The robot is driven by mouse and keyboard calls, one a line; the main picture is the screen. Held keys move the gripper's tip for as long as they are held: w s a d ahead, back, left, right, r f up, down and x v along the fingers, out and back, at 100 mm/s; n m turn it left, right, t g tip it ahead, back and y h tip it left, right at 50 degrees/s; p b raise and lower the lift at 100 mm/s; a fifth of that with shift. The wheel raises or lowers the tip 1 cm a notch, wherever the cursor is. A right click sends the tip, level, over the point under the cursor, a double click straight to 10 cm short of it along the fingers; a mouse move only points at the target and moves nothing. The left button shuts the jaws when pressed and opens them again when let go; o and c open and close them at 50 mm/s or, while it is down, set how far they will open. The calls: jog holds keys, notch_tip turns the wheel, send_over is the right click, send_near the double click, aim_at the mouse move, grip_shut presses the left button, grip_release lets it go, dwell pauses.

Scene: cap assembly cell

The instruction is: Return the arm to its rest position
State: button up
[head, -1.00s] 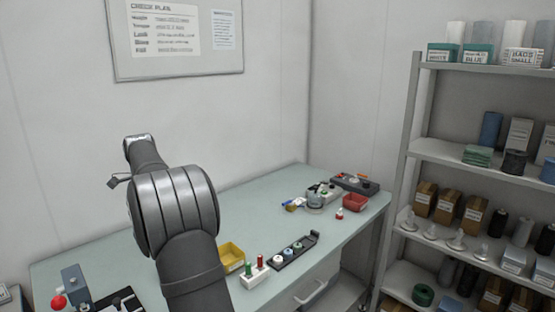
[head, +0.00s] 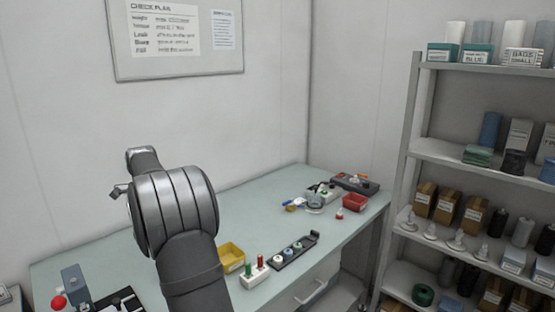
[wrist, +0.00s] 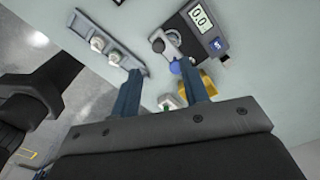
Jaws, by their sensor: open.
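My gripper (wrist: 158,78) shows in the wrist view with its two blue fingers apart. Nothing is held between them. It hangs above the pale green table (head: 92,259), and small items show below and beyond the fingertips. In the head view my arm stands at the left over the table. Its thick joint hides part of the tabletop, and I cannot make out the fingers there.
A dark rack with caps (head: 292,251), a white block with red and green pegs (head: 254,276), a yellow bin (head: 231,256) and a red bin (head: 355,202) stand on the table. A scale (wrist: 203,22) reads about zero. A loaded shelf (head: 440,150) stands right.

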notch_tip(320, 180, down, 7)
jog(key=shift+r, duration=0.1)
jog(key=shift+s+d, duration=0.1)
jog(key=shift+s+d+n, duration=0.35)
jog(key=shift+d+n, duration=0.05)
jog(key=shift+n, duration=0.3)
